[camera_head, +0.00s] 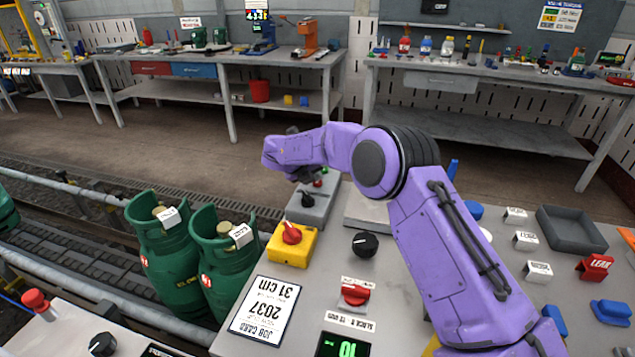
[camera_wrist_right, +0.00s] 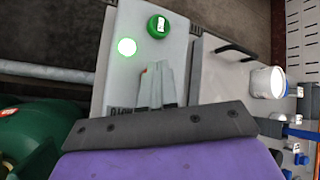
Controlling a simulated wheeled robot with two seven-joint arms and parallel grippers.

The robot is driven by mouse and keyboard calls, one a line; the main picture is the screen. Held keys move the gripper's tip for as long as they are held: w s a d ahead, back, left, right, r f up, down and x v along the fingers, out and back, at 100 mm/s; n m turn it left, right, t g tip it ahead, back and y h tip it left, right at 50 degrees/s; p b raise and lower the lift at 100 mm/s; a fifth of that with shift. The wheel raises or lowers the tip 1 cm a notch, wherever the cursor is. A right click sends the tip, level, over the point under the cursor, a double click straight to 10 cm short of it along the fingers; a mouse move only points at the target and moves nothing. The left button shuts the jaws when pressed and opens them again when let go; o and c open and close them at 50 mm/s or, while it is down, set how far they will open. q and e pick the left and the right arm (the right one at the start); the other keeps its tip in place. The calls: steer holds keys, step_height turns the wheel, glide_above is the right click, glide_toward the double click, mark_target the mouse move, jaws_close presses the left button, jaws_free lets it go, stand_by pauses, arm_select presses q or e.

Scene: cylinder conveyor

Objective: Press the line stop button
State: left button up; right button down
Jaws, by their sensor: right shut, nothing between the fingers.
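A grey control box (camera_head: 308,212) stands at the far end of the grey bench, with a black knob near its front. In the right wrist view, the box carries a green button (camera_wrist_right: 157,26) and a lit green lamp (camera_wrist_right: 127,47). My right gripper's closed fingers (camera_wrist_right: 158,70) lie over the box, short of the green button, holding nothing. I cannot tell if they touch the box. My left gripper is out of view.
A yellow box (camera_head: 275,250) with a red knob sits just in front. Two green gas cylinders (camera_head: 170,270) stand left of the bench by the conveyor. A black knob (camera_head: 365,245), a red switch (camera_head: 355,292) and a job card (camera_head: 265,308) occupy the bench.

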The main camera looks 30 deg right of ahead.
mark_target(315, 183)
steer(key=shift+f, duration=0.2)
stand_by(0.3)
steer(key=shift+r+p, duration=0.45)
steer(key=shift+r, duration=0.5)
step_height(315, 183, up, 5)
steer(key=p, duration=0.3)
stand_by(0.6)
